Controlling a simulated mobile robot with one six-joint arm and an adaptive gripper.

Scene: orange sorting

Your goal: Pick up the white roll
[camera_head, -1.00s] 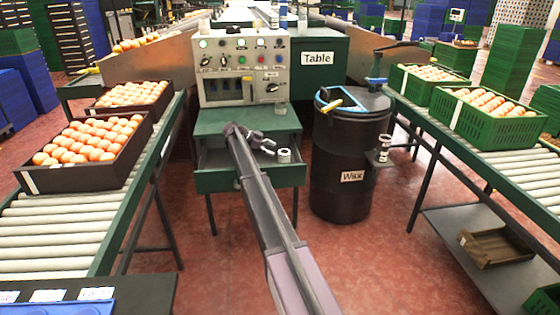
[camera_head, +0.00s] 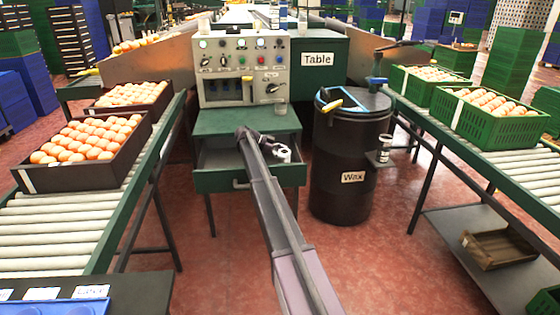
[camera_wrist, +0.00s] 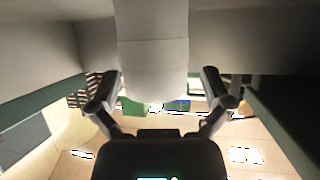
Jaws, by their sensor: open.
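The white roll (camera_wrist: 155,60) fills the upper middle of the wrist view, between the two fingers of my gripper (camera_wrist: 160,80). The fingers are spread, with a gap showing on each side of the roll's lower end. In the head view the roll (camera_head: 284,156) is in the open green drawer (camera_head: 215,180), partly hidden by my gripper (camera_head: 280,150). I cannot tell whether any finger touches it.
The drawer walls surround the gripper closely. A black wax barrel (camera_head: 345,195) is to the right, and roller conveyors with orange crates flank both sides.

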